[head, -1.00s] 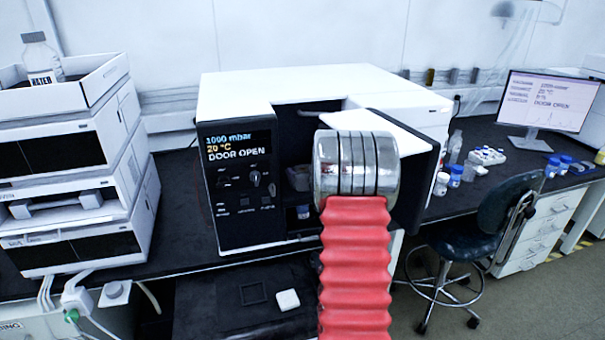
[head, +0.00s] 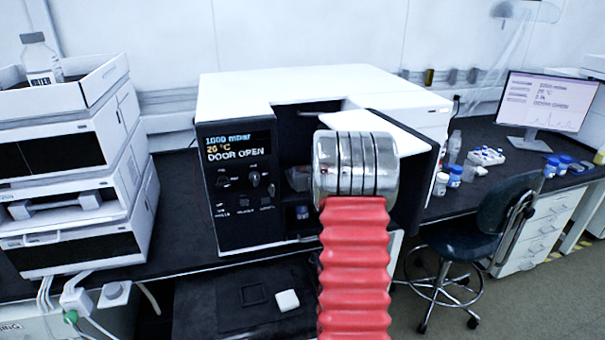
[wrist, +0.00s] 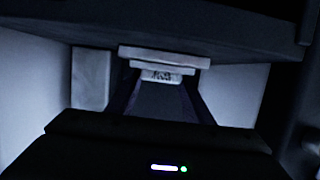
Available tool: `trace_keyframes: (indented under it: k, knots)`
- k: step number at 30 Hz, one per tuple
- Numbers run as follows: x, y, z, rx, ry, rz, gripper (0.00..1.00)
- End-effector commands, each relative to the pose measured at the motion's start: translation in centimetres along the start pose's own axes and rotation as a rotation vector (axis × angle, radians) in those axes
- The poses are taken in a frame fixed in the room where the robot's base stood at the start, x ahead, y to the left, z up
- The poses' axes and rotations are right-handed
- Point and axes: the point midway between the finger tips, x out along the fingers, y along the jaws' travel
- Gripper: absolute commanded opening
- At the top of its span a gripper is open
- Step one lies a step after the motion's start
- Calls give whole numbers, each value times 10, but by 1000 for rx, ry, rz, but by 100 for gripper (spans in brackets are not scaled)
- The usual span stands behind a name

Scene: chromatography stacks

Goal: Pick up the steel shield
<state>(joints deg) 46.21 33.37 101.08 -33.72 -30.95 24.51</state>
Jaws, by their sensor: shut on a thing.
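In the wrist view, my gripper (wrist: 160,84) reaches forward with its two dark fingers on either side of a pale grey piece with dark markings. I take this piece to be the steel shield (wrist: 164,54); its upper edge is a flat, wide bar. The gripper is shut on it, though the contact is dim and hard to make out. In the head view my arm reaches into the open chamber of the white oven (head: 285,90), and its metal and red sections hide the gripper and the shield.
The oven display reads DOOR OPEN, and its open door (head: 410,175) stands close on the right of my arm. Pale chamber walls flank the gripper. A blue-capped jar (head: 302,212) shows low in the chamber. A white block (head: 287,300) lies below in front.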

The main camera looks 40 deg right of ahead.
Motion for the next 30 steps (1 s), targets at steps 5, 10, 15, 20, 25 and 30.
trace_keyframes:
  k: [5,10,15,20,25,30]
  knots:
    - [-2,0,-9,0,2,0,18]
    - [-9,0,-30,-2,5,1,18]
    - [-18,0,-60,-2,5,0,18]
    - [-25,0,-83,-2,4,0,18]
    - [-29,0,-95,-1,2,0,18]
    - [-30,0,-97,1,1,1,18]
